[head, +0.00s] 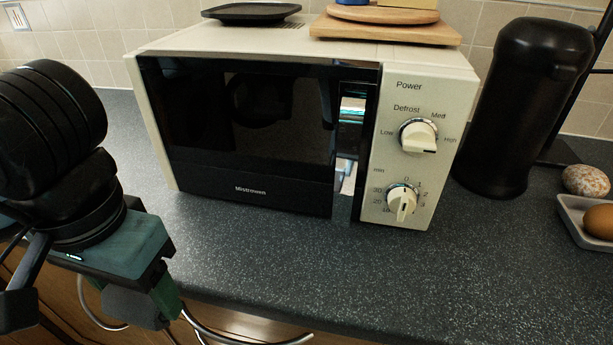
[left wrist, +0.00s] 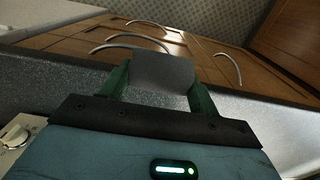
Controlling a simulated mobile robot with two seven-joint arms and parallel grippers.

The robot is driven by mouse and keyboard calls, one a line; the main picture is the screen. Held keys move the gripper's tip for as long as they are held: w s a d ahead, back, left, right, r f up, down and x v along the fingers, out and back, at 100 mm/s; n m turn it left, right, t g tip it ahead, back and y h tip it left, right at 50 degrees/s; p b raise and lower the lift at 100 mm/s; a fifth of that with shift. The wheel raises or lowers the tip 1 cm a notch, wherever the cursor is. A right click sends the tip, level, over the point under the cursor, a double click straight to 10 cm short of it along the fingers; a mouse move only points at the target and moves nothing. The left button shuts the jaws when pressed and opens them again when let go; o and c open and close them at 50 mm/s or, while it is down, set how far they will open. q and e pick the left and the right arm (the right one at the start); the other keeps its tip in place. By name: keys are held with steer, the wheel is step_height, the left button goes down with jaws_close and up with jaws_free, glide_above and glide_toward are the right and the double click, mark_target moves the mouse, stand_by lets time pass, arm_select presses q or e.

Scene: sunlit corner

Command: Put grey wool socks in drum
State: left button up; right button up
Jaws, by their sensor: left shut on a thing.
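My left gripper (head: 148,300) is at the lower left of the head view, in front of the counter edge. It is shut on a plain grey bundle (head: 132,308), which I take to be the grey wool socks. In the left wrist view the socks (left wrist: 150,72) sit between the two green fingers of my left gripper (left wrist: 160,85). No fabric detail shows. No drum is visible in either view. My right gripper is not in view.
A cream microwave (head: 428,130) with a dark door stands on the dark speckled counter (head: 330,260). A black flask (head: 520,110) and a tray with eggs (head: 570,215) are to its right. Wooden cupboard fronts with curved handles (head: 250,338) lie below. The front counter is clear.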

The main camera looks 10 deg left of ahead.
arm_select(q)
steer(key=w+d, duration=0.1)
steer(key=w, duration=0.4)
steer(key=w+d+f, duration=0.1)
steer(key=w, duration=0.3)
steer(key=w+d+p, duration=0.1)
steer(key=w+d, duration=0.1)
steer(key=w, duration=0.3)
steer(key=shift+w+f, duration=0.2)
steer(key=shift+w, duration=0.1)
steer(key=shift+w, duration=0.1)
steer(key=shift+w, duration=0.25)
step_height(320, 180, down, 4)
steer(key=shift+r+p, duration=0.2)
steer(key=shift+p, duration=0.1)
steer(key=shift+d, duration=0.1)
